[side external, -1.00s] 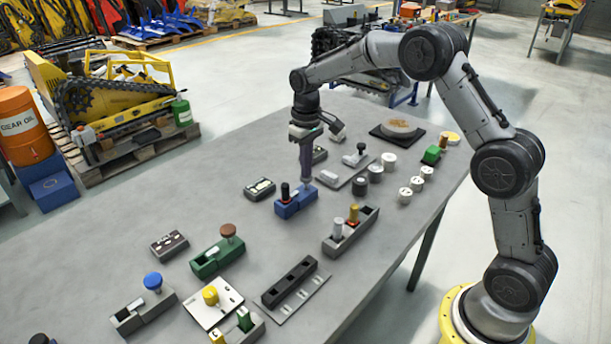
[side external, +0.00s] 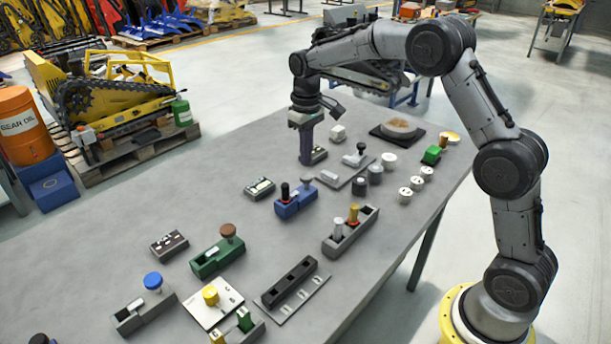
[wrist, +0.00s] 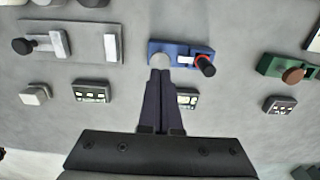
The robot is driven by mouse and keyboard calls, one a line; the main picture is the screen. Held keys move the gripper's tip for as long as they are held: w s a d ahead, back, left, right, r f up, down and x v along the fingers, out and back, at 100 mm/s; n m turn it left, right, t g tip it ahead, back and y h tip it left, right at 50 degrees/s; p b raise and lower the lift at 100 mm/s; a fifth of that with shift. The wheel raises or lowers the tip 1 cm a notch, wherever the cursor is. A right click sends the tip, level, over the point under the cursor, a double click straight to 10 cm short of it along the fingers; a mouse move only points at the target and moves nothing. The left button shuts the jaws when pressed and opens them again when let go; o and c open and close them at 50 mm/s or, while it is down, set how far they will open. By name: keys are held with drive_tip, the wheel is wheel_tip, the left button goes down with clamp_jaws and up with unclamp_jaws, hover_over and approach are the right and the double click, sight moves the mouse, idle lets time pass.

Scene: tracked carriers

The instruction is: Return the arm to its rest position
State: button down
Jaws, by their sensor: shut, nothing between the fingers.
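My gripper (side external: 306,160) is shut and empty, pointing down above the grey table (side external: 150,215) toward its far side. In the wrist view my gripper (wrist: 160,75) shows its two dark fingers together, with nothing between them. The blue carrier (side external: 296,204) stands in front of the gripper in the side view, with a black-topped peg and a grey knob on it. The blue carrier also shows in the wrist view (wrist: 185,50), where the fingertips overlap its grey knob; the side view shows the gripper apart from it.
Around it stand a green carrier (side external: 217,257), a grey carrier with white and orange pegs (side external: 350,236), a flat grey plate (side external: 345,172), a small white cube (side external: 338,132) and several round weights (side external: 376,174). Small display boxes (side external: 260,188) lie between. The table's left middle is bare.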

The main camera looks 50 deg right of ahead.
drive_tip(key=shift+a+r, duration=0.1)
drive_tip(key=shift+r, duration=0.25)
drive_tip(key=s+a+r+t, duration=0.2)
drive_tip(key=s+r, duration=0.1)
drive_tip(key=r, duration=0.6)
drive_tip(key=s+a+r+t, duration=0.2)
drive_tip(key=s+r, duration=0.6)
drive_tip(key=s, duration=0.5)
drive_tip(key=s+f, duration=0.4)
drive_tip(key=s, duration=0.4)
drive_tip(key=s+a+f+t, duration=0.1)
drive_tip(key=s+f, duration=0.3)
drive_tip(key=s, duration=0.5)
drive_tip(key=shift+a+f+t, duration=0.15)
drive_tip(key=shift+f+t, duration=0.05)
drive_tip(key=shift+t, duration=0.1)
